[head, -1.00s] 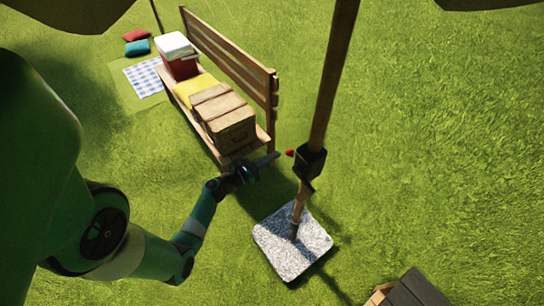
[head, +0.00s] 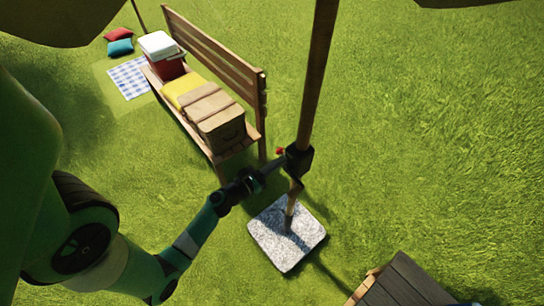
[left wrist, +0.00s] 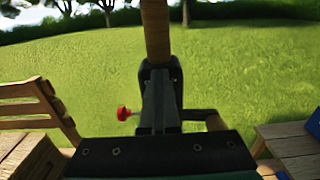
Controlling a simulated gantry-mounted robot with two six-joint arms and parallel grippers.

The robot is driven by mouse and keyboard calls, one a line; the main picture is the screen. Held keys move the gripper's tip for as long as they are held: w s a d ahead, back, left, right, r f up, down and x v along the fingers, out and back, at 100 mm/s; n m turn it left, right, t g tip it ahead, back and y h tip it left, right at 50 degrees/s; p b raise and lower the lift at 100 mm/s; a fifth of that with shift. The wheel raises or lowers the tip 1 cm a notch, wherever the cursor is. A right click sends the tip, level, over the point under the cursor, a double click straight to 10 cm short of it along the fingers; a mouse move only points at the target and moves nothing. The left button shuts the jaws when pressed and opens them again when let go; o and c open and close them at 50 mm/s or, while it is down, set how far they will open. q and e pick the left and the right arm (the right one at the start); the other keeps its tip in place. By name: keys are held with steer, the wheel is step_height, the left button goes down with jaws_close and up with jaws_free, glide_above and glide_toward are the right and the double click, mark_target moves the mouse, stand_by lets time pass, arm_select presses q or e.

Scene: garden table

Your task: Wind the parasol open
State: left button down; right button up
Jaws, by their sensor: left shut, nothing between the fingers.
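The wooden parasol pole (head: 319,75) rises from a pale stone base (head: 270,238), and parts of the canopy (head: 60,22) show along the top edge. A dark winder housing (head: 299,161) is fixed on the pole, with a small red knob (head: 280,151) on its left. My left gripper (head: 281,163) reaches in from the left, its tips at or close to the housing, just below the knob. In the left wrist view the shut, empty fingers (left wrist: 160,103) overlap the housing (left wrist: 160,72). The red knob (left wrist: 123,113) is left of them, apart. Contact with the housing cannot be told.
A wooden bench (head: 222,55) stands left of the pole, bearing a wicker hamper (head: 222,125), a yellow cloth (head: 178,92) and a red-and-white cooler (head: 163,60). A dark slatted wooden piece (head: 403,284) stands at the bottom right. Open grass lies right of the pole.

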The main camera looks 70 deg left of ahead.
arm_select(q)
steer(key=w+d+f+b, duration=0.2)
steer(key=d+b, duration=0.2)
steer(key=d, duration=0.1)
steer(key=shift+w+d+f, duration=0.2)
steer(key=shift+f, duration=0.1)
steer(key=c, duration=1.6)
jaws_free()
steer(key=shift+a+r, duration=0.1)
steer(key=shift+r, duration=0.05)
steer(key=shift+c, duration=2)
jaws_free()
